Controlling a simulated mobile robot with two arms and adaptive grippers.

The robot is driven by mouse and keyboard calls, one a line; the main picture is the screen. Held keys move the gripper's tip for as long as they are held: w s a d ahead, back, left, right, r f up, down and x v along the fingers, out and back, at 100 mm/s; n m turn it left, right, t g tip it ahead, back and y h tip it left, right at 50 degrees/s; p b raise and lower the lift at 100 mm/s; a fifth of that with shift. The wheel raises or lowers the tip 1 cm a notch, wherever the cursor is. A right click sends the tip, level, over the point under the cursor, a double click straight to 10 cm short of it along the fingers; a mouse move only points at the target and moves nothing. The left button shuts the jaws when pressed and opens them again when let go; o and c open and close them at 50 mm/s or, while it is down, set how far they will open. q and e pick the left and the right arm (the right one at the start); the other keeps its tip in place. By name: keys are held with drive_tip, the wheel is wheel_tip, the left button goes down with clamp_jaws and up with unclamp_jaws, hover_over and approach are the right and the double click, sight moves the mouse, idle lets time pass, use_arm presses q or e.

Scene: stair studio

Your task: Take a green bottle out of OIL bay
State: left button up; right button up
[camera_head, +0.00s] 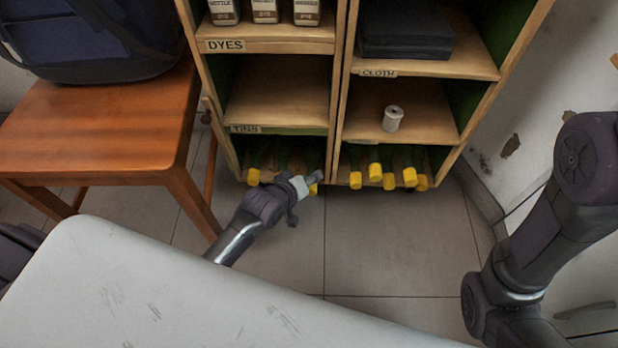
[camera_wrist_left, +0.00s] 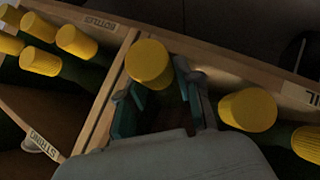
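The OIL bay (camera_head: 236,160) is the lower left compartment of the shelf, and its label shows partly at the right of the left wrist view (camera_wrist_left: 300,97). Green bottles with yellow caps lie in it, caps outward. One bottle's cap (camera_wrist_left: 150,64) is close to the divider; another cap (camera_wrist_left: 247,109) is apart from my gripper. In the head view, one cap (camera_head: 253,177) is left of my left gripper (camera_head: 315,180). In the wrist view, its fingers (camera_wrist_left: 160,100) lie either side of the bottle near the divider. Whether they press on it is unclear. My right gripper is out of view.
The wooden divider (camera_wrist_left: 108,88) is close beside my left gripper. Several yellow-capped bottles (camera_head: 375,171) lie in the BOTTLES bay to the right. A wooden chair (camera_head: 110,125) with a dark bag (camera_head: 95,45) stands left. Tiled floor (camera_head: 390,240) in front is clear.

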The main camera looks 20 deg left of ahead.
use_arm(q)
clamp_jaws()
drive_tip(key=o, duration=0.6)
unclamp_jaws()
drive_tip(key=shift+o, duration=0.2)
drive_tip(key=shift+s, duration=0.1)
drive_tip(key=v, duration=1.2)
drive_tip(key=shift+o, duration=0.3)
drive_tip(key=shift+a, duration=0.1)
